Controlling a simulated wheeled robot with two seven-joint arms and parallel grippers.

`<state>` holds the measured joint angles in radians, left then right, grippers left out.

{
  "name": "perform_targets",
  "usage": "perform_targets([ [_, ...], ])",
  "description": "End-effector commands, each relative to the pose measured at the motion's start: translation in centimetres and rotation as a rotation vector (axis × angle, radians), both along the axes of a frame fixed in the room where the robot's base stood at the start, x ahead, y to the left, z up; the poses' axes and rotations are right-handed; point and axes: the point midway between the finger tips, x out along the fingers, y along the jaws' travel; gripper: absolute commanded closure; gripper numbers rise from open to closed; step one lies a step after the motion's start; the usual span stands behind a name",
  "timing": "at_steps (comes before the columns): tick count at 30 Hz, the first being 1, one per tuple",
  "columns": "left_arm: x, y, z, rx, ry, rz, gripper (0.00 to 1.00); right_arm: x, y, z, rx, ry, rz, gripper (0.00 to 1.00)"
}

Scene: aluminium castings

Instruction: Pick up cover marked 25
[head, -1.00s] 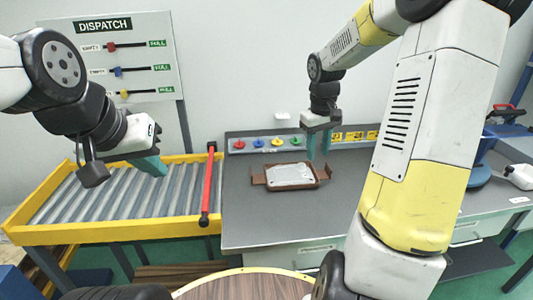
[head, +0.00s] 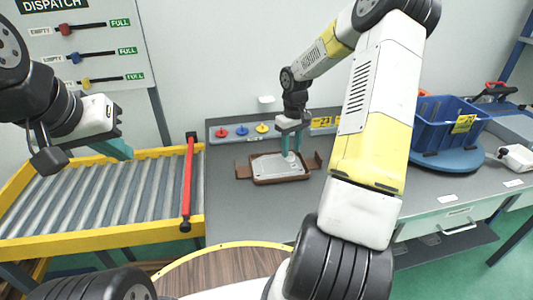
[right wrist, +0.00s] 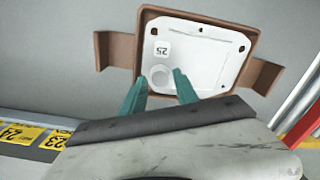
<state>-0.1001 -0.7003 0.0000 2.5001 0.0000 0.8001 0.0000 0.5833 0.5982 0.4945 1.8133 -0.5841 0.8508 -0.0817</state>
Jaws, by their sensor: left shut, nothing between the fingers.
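The cover marked 25 (right wrist: 205,50) is a pale metal plate lying in a brown tray (right wrist: 266,75) with a handle on each side. In the head view the cover (head: 270,168) and tray (head: 243,172) lie on the grey bench. My right gripper (head: 291,153) is over the right back part of the cover, fingers pointing down. In the right wrist view its teal fingers (right wrist: 158,76) are apart, with a round raised boss of the cover showing between them. I cannot tell whether they touch it. My left gripper (head: 122,150) is shut and empty above the roller conveyor.
A roller conveyor (head: 90,202) with a yellow frame and a red bar (head: 188,180) stands to the left. Yellow number labels (right wrist: 20,133) and coloured knobs (head: 241,130) line the bench's back. A blue bin (head: 440,132) stands on a round blue base at right. The bench around the tray is clear.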

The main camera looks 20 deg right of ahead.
Motion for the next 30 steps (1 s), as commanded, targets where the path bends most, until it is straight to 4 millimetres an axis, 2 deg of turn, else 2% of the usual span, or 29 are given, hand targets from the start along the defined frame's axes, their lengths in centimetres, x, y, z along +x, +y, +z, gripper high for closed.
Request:
perform_targets([
  [4,0.0,0.0,0.0,0.0,0.0,0.0,1.0,0.0,0.0,-1.6,0.001,0.001,0.0,0.64],
  [12,0.0,0.0,0.0,0.0,0.0,0.0,1.0,0.0,0.0,-1.8,-0.001,-0.001,0.0,0.66],
  [17,0.0,0.0,0.0,0.0,0.0,0.0,1.0,0.0,0.0,-1.8,-0.001,-0.001,0.0,0.97],
  [18,0.0,0.0,0.0,0.0,0.0,0.0,1.0,0.0,0.0,-1.8,-0.001,-0.001,0.0,1.0],
  [30,0.0,0.0,0.0,0.0,0.0,0.0,1.0,0.0,0.0,-1.7,0.0,-0.002,0.0,1.0],
])
